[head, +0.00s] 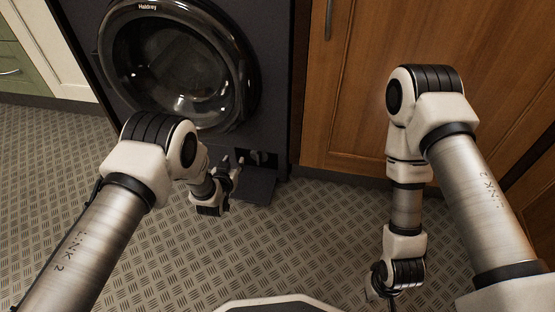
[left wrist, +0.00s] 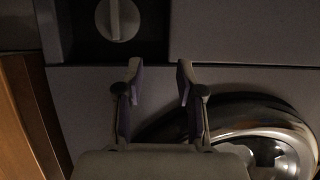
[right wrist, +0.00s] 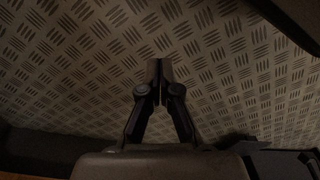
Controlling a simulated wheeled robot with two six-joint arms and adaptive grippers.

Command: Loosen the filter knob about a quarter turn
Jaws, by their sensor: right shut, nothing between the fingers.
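The filter knob (left wrist: 118,19) is a round pale disc with a raised grip bar, set in a dark recess at the top of the left wrist view. The bar runs roughly up and down in that picture. In the head view the recess (head: 268,157) is low on the front of the washing machine (head: 272,90), partly behind my left gripper (head: 234,163). My left gripper is open and empty, apart from the knob; its fingers also show in the left wrist view (left wrist: 159,73). My right gripper (right wrist: 160,70) is shut and empty, over the floor.
A dark flap (head: 259,189) hangs open below the recess, near the floor. The round glass door (head: 175,70) is above it. Wooden cabinets (head: 430,130) stand to the right. The patterned metal floor (head: 290,240) is clear between my arms.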

